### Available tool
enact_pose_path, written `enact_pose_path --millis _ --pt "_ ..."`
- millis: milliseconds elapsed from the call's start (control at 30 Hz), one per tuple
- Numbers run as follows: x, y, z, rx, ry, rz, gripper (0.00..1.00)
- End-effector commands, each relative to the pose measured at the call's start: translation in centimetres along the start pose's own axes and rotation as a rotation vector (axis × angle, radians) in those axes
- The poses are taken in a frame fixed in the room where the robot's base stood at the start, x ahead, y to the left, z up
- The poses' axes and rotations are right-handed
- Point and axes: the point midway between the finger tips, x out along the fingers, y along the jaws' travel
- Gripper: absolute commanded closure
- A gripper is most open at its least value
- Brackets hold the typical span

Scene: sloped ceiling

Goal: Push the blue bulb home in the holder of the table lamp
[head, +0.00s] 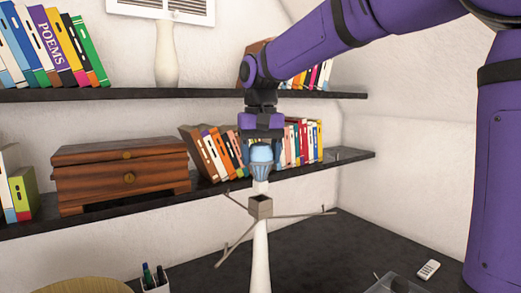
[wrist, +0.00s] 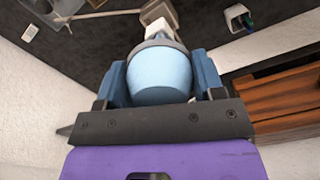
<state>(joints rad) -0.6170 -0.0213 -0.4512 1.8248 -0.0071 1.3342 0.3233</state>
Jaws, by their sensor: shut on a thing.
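The blue bulb (head: 261,154) is light blue and rounded, and it points up between the fingers of my gripper (head: 261,143). In the wrist view the bulb (wrist: 160,78) fills the gap between the two blue fingers of my gripper (wrist: 161,82), which is shut on it. Below the bulb is a grey-blue ribbed cup (head: 260,172), seemingly the holder of the table lamp, whose pale post (head: 260,255) rises from the dark tabletop. The bulb looks upright and in line with the cup. Its lower end is hidden, so I cannot tell how deep it sits.
A small box-like bracket (head: 260,207) with thin arms surrounds the post. Behind stand dark shelves with leaning books (head: 215,155), a wooden chest (head: 122,172) and a white vase (head: 166,55). A pen cup (head: 155,281) and a remote (head: 428,269) are on the table.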

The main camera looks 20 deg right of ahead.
Motion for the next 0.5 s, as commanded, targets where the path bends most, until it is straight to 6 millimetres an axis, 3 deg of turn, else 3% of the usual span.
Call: enact_pose_path --millis 500 --pt "2.3 0.1 0.0 0.001 -0.001 0.000 0.61"
